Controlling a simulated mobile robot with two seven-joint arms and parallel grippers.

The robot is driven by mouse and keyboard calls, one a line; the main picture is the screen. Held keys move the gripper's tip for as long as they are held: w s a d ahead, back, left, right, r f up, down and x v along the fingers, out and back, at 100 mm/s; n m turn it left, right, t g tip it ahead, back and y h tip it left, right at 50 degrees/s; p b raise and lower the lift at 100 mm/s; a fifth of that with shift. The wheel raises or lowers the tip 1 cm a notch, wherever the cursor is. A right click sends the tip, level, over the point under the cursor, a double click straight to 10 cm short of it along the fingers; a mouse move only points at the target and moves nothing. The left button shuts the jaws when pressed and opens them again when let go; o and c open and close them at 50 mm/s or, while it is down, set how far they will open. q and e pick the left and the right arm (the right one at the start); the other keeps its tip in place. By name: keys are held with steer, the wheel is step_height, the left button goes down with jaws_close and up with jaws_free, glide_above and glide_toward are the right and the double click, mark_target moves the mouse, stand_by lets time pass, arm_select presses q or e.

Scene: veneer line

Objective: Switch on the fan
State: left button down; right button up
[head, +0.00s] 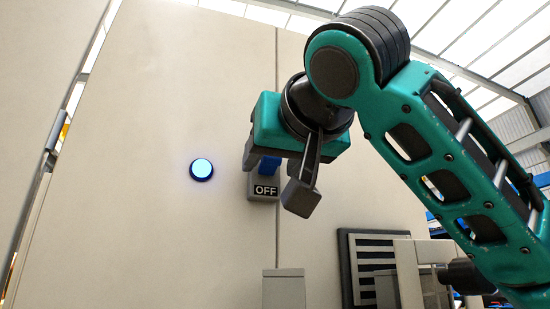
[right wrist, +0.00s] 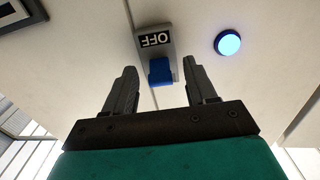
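A grey switch box (head: 263,186) with a black OFF label is mounted on the pale wall panel. Its blue lever (head: 268,165) is above the label, partly hidden by my right gripper in the head view. The right wrist view shows the box upside down, with the blue lever (right wrist: 160,71) ahead of the space between the fingers. My right gripper (head: 276,176) is open and empty, in front of the switch; its fingers (right wrist: 160,75) show spread apart, with no clear contact on the lever. No fan can be made out for certain. My left gripper is not in view.
A round blue-lit button or lamp (head: 201,169) is on the wall left of the switch. A dark-framed slatted grille (head: 372,262) is low on the right. A grey post or box (head: 283,289) stands below the switch. The wall left of the lamp is bare.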

steer(key=c, duration=0.8)
steer(key=shift+o, duration=0.2)
steer(key=r+g, duration=0.1)
steer(key=r+g+h, duration=0.1)
steer(key=g, duration=0.1)
steer(key=shift+w+d+g, duration=0.1)
steer(key=shift+g, duration=0.2)
steer(key=o, duration=1)
steer(key=shift+w+f, duration=0.15)
steer(key=shift+f, duration=0.1)
